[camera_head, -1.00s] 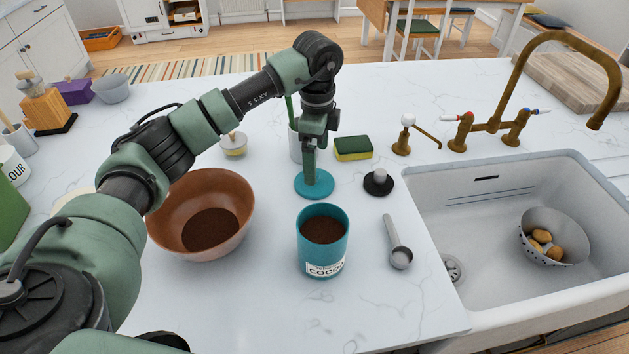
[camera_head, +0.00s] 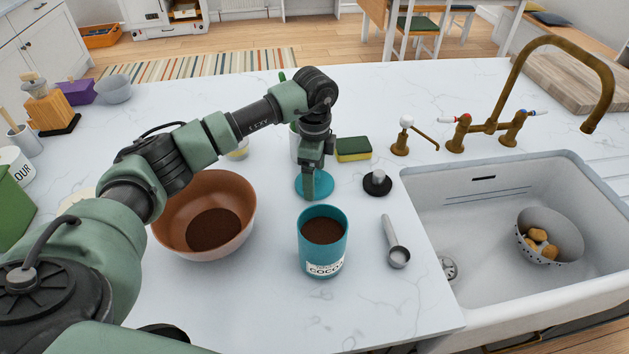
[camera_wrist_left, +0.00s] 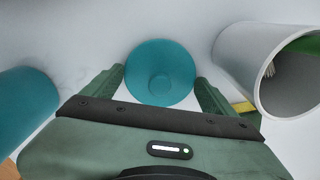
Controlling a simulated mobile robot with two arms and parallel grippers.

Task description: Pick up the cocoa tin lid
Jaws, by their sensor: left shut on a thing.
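The cocoa tin lid (camera_head: 324,188) is a teal disc behind the open cocoa tin (camera_head: 323,250), which holds brown powder. My left gripper (camera_head: 309,190) is over the lid, pointing down, and partly hides it. In the left wrist view the round lid (camera_wrist_left: 160,70) sits between the two green fingers, and my left gripper (camera_wrist_left: 160,82) is shut on it. The lid looks level and at or very near the counter; I cannot tell if it is clear of the surface. My right gripper is not in view.
A brown bowl (camera_head: 230,196) with cocoa stands left of the tin. A green-yellow sponge (camera_head: 353,149), a black stopper (camera_head: 377,184) and a metal scoop (camera_head: 397,248) lie to the right, before the sink (camera_head: 430,200). A pale cup (camera_wrist_left: 240,62) stands close behind the lid.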

